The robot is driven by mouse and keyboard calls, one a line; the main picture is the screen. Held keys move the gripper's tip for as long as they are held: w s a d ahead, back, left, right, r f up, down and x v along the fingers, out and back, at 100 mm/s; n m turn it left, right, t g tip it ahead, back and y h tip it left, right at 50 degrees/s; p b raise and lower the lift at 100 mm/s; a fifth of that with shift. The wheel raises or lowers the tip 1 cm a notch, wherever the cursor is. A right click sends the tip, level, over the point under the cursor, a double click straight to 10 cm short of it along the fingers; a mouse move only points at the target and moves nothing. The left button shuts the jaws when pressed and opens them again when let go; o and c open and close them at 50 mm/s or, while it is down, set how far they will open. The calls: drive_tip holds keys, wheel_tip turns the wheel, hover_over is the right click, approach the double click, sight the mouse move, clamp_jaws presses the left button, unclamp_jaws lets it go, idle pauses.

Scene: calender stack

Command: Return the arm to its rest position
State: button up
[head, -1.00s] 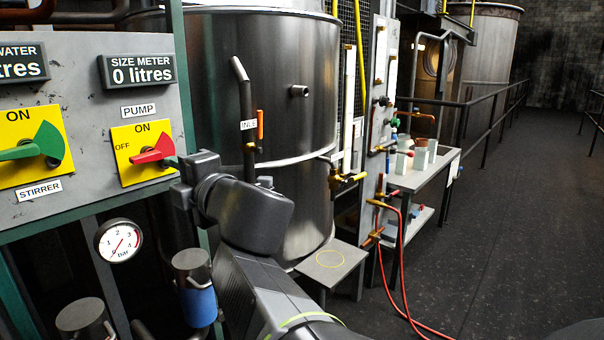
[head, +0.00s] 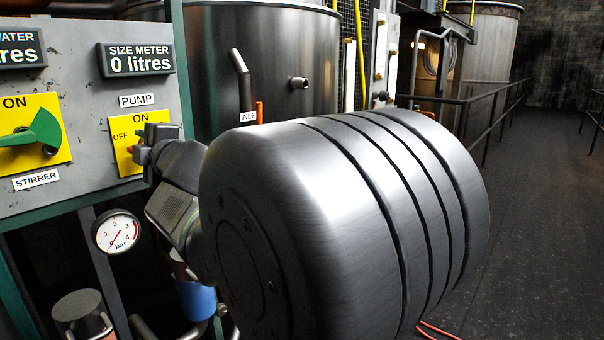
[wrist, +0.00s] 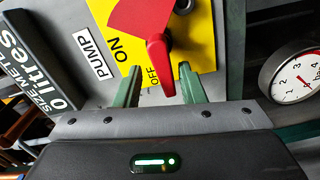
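My gripper (head: 143,148) is up at the pump panel in the head view, in front of the yellow pump switch plate (head: 122,160). In the wrist view its two green fingers (wrist: 160,82) are spread apart. The red pump handle (wrist: 158,52) lies between them, with visible gaps on both sides, and its tip is by the OFF label. The gripper holds nothing that I can see. The red handle is hidden behind the gripper in the head view. My large grey arm joint fills the middle of the head view.
The green stirrer switch (head: 40,133) is left of the pump switch. A pressure gauge (head: 118,231) hangs below the panel. A steel tank (head: 220,60) stands close behind my arm. The dark floor (head: 540,210) at the right is open, beside a railing (head: 490,110).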

drive_tip(key=shift+w+r+m+p, duration=0.1)
drive_tip(key=shift+r+m+p, duration=0.15)
drive_tip(key=shift+m+p, duration=0.8)
drive_tip(key=shift+d+m, duration=0.1)
drive_tip(key=shift+m, duration=0.15)
